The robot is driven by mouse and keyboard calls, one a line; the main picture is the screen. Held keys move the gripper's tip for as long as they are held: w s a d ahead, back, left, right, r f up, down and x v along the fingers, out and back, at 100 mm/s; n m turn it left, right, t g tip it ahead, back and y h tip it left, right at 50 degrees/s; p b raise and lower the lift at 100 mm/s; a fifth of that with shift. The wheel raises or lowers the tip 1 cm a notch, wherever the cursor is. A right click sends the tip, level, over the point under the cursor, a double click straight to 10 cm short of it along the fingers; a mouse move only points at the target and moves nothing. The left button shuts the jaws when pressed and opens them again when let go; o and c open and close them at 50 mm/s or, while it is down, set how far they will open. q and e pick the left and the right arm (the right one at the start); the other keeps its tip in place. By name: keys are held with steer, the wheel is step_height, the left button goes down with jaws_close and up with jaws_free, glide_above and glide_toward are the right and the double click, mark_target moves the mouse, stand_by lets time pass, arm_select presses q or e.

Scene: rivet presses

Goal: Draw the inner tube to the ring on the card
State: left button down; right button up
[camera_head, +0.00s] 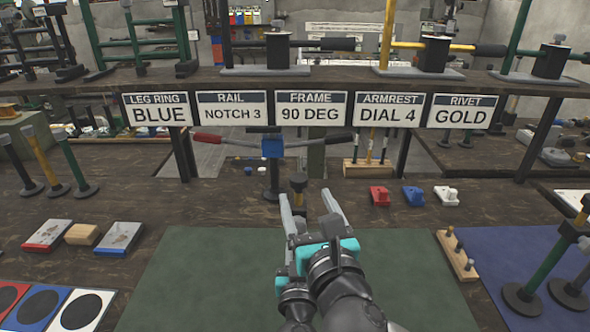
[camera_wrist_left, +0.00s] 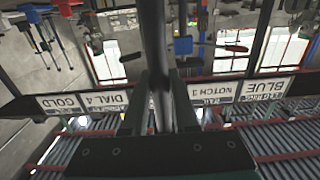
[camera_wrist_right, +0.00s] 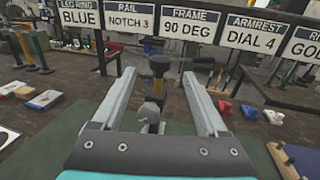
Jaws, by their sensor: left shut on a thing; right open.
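The card reading LEG RING BLUE (camera_head: 157,108) hangs at the left of a row of cards under the shelf. My left gripper (camera_wrist_left: 160,122) shows only in the left wrist view, shut around a dark tube (camera_wrist_left: 153,40) that runs up out of the picture. I see no coloured ring on the visible length. My right gripper (camera_head: 312,202) is open in the head view, above the green mat. In the right wrist view a dark post with a yellow band (camera_wrist_right: 159,66) stands beyond its fingers, and a grey round knob (camera_wrist_right: 150,112) shows between them; neither looks gripped.
A blue press with a long red-ended handle (camera_head: 272,147) stands behind the right gripper. Red, blue and white small blocks (camera_head: 413,196) lie to its right. A wooden peg rack (camera_head: 457,255) borders the green mat (camera_head: 190,270). Upright posts stand at far left and far right.

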mark_target(297, 174)
steer(key=x, duration=1)
steer(key=shift+w, duration=0.2)
steer(key=shift+c, duration=0.3)
jaws_close()
steer(key=shift+a, duration=0.1)
stand_by(0.8)
